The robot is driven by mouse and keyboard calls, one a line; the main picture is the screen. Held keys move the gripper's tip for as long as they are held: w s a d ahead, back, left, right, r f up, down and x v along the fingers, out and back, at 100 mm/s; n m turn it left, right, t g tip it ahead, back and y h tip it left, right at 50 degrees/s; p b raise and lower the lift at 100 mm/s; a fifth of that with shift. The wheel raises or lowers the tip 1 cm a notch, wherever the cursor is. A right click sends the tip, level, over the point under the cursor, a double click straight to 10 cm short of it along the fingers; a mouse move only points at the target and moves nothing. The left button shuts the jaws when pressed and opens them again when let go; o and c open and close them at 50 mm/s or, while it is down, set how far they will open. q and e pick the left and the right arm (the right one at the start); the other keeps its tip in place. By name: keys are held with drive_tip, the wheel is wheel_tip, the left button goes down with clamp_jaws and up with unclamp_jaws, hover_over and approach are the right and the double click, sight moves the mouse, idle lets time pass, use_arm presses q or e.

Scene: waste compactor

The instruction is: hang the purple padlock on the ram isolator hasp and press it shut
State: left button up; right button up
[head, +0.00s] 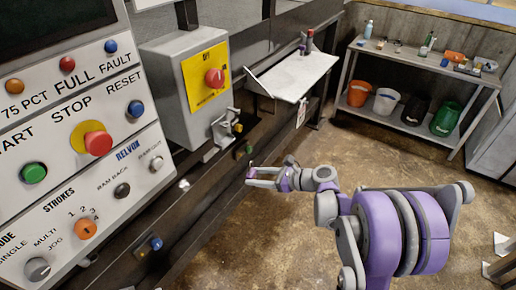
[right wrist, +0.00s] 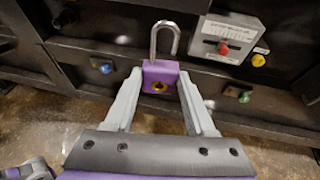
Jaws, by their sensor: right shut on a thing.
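My right gripper (right wrist: 160,88) is shut on the purple padlock (right wrist: 158,75), with one finger on each side of its body. The padlock is upright; its silver shackle (right wrist: 165,27) stands up, and its right leg seems to end just above the body. In the head view the right gripper (head: 258,175) and padlock (head: 251,172) are low in front of the machine. The ram isolator (head: 178,85) is a grey box with a red knob on a yellow plate. A small metal and yellow fitting, apparently the hasp (head: 226,124), is below its right side, apart from the padlock.
The button panel (head: 75,150) fills the left of the head view. A sloped white shelf (head: 295,75) juts out beyond the isolator. A bench (head: 430,60) with several buckets stands at the back right. The floor (head: 300,130) between is clear.

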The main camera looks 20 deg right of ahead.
drive_tip(key=s+r+m, duration=0.1)
drive_tip(key=s+r, duration=0.1)
drive_tip(key=r, duration=0.6)
drive_tip(key=s+r+t+h, duration=0.1)
drive_tip(key=s+r, duration=0.1)
drive_tip(key=r, duration=0.7)
drive_tip(key=shift+s+a+m+h, duration=0.3)
drive_tip(key=shift+s+a+m, duration=0.05)
drive_tip(key=shift+s+m, duration=0.05)
approach(221, 135)
drive_tip(key=shift+w+a+f, duration=0.3)
drive_tip(key=shift+f, duration=0.2)
drive_tip(key=shift+w+a+f, duration=0.3)
drive_tip(key=shift+f, duration=0.15)
drive_tip(key=shift+w+a+b, duration=0.15)
drive_tip(key=shift+w+a, duration=0.45)
drive_tip(key=shift+w, duration=0.25)
drive_tip(key=shift+w+a+b, duration=0.15)
drive_tip(key=shift+w+a, duration=0.5)
drive_tip(key=shift+w, duration=0.15)
idle(0.9)
drive_tip(key=shift+f, duration=0.2)
idle(0.4)
